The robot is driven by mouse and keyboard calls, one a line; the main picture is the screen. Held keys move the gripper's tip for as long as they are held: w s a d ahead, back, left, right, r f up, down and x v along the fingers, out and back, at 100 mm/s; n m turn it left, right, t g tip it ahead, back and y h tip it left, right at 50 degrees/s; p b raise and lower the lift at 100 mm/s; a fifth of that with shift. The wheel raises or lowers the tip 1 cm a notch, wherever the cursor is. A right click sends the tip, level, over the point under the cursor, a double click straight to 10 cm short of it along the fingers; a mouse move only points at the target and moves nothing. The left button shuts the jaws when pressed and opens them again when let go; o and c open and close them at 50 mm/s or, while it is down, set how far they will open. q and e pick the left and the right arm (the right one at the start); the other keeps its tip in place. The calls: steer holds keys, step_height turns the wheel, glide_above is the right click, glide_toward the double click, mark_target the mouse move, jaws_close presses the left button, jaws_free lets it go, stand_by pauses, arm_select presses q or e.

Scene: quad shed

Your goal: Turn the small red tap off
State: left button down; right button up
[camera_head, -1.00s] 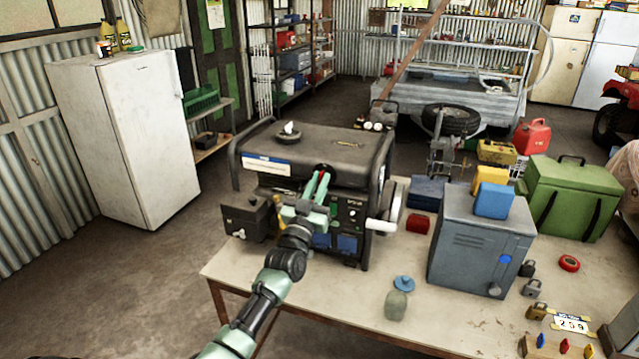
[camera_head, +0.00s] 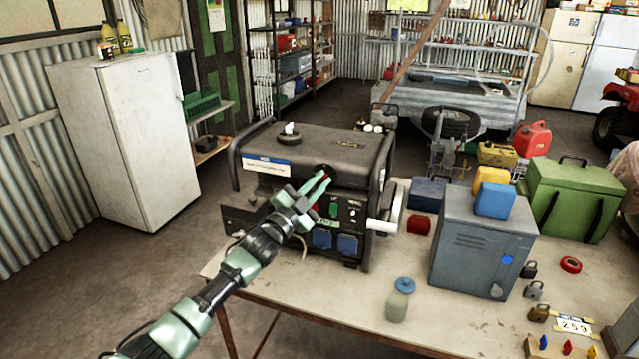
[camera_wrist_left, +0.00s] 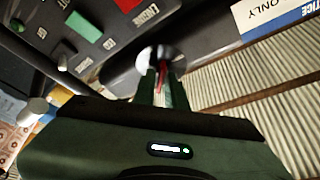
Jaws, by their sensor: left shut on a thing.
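The small red tap (camera_wrist_left: 163,78) sits in front of a pale round recess on the generator's front, seen in the wrist view. My left gripper (camera_head: 324,179) is at the upper front of the black generator (camera_head: 345,142), reaching in from the lower left. In the wrist view its narrow fingers (camera_wrist_left: 162,86) are shut on the red tap and hide part of it. In the head view the fingers cover most of the tap, so its exact angle is hard to read. My right gripper is not in view.
The generator stands on a workbench (camera_head: 330,308). Its panel beside the fingers has a green switch (camera_head: 334,210) and blue sockets (camera_head: 347,245).

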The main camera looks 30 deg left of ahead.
arm_select(q)
steer(key=m+g+p, duration=0.1)
steer(key=m, duration=0.1)
steer(key=m+h, duration=0.1)
steer(key=m, duration=0.2)
steer(key=shift+r+m+g+h+p, duration=0.15)
steer(key=shift+m+g+h+p, duration=0.15)
steer(key=shift+g+p, duration=0.1)
steer(key=m+g+p, duration=0.1)
steer(key=m, duration=0.1)
steer(key=shift+m+p, duration=0.4)
steer(key=shift+m+g+p, duration=0.3)
steer(key=shift+m+p, duration=0.05)
steer(key=shift+m, duration=0.25)
steer(key=shift+f, duration=0.2)
steer(key=c, duration=1.5)
jaws_free()
steer(key=shift+o, duration=0.2)
